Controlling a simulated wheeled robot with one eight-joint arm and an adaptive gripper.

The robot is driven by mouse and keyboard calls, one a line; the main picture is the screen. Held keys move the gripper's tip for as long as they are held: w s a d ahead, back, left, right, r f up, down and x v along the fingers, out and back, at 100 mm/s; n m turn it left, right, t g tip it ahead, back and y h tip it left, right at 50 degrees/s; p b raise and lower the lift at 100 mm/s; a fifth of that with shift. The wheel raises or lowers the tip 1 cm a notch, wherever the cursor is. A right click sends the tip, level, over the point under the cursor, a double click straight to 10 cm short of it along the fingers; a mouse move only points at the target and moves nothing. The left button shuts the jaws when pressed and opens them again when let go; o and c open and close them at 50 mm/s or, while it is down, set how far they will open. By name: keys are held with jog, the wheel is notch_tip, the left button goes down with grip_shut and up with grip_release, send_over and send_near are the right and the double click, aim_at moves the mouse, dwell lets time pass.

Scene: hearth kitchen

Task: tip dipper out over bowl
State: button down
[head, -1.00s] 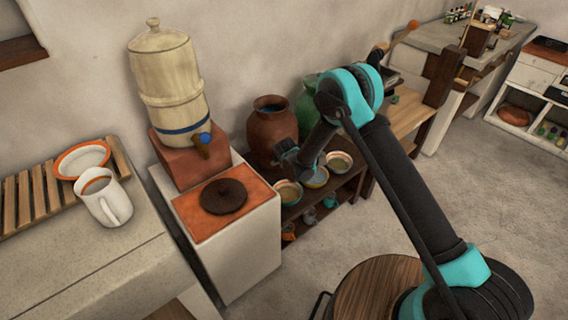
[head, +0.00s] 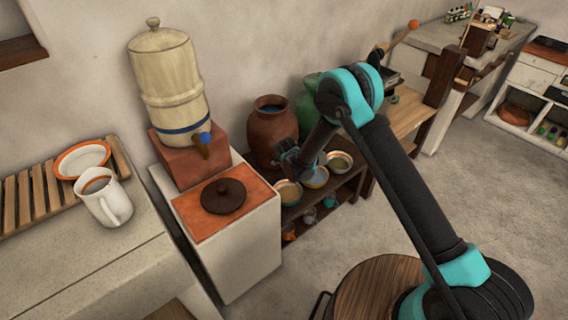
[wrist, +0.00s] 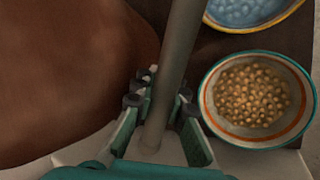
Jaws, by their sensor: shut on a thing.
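My gripper (wrist: 160,100) is shut on a grey-brown rod, the dipper's handle (wrist: 178,45), in the wrist view. The handle runs from between the fingers to the top edge; the dipper's cup is not visible. A bowl of chickpea-like pieces (wrist: 209,100) with a teal rim and orange band is right of the fingers. A yellow-rimmed bowl with blue contents (wrist: 255,12) is beyond it. In the head view my gripper (head: 287,156) is beside the brown jar (head: 271,130), above the left bowl (head: 288,203); the middle bowl (head: 315,185) and right bowl (head: 339,172) stand beside it.
A green jar (head: 306,105) stands behind my arm. Left of the shelf is a white stove block with an orange top (head: 190,222) and dark lid (head: 223,196). A water urn (head: 170,85) and a white jug (head: 107,205) are farther left. The floor at right is open.

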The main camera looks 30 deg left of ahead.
jog(key=shift+r, duration=0.1)
jog(key=w+d+r+m+g+y, duration=0.7)
jog(key=w+d+r+y, duration=0.4)
jog(key=d+r+y, duration=0.3)
jog(key=shift+w+r+g, duration=0.3)
jog(key=shift+w+r, duration=0.05)
jog(key=shift+r, duration=0.8)
dwell(0.8)
jog(key=shift+d, duration=0.1)
